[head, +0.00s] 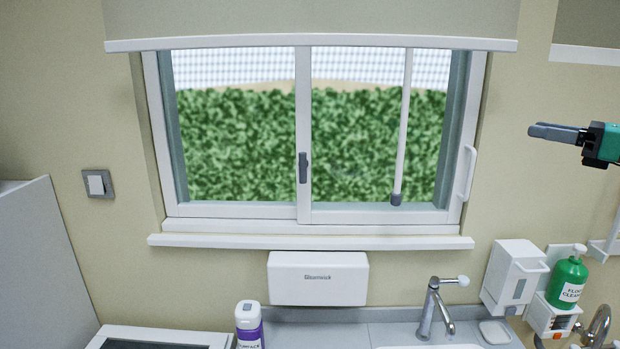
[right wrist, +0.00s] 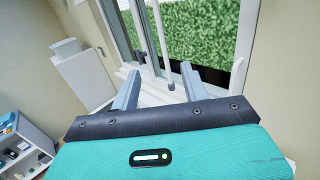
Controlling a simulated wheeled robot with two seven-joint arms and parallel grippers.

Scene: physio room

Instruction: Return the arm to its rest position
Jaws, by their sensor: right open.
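My right gripper (head: 545,131) reaches in from the right edge in the head view, raised in front of the wall to the right of the window (head: 305,140). It is grey-fingered with a teal body and holds nothing. In the right wrist view its two grey fingers (right wrist: 160,88) stand apart with nothing between them, and the window shows beyond them. My left gripper is in neither view.
Below the window are a white dispenser box (head: 318,278), a tap (head: 435,305), a purple-labelled bottle (head: 249,325), a wall dispenser (head: 513,276) and a green bottle (head: 568,278). A white rod (head: 402,130) hangs before the window. The wall around my right gripper looks clear.

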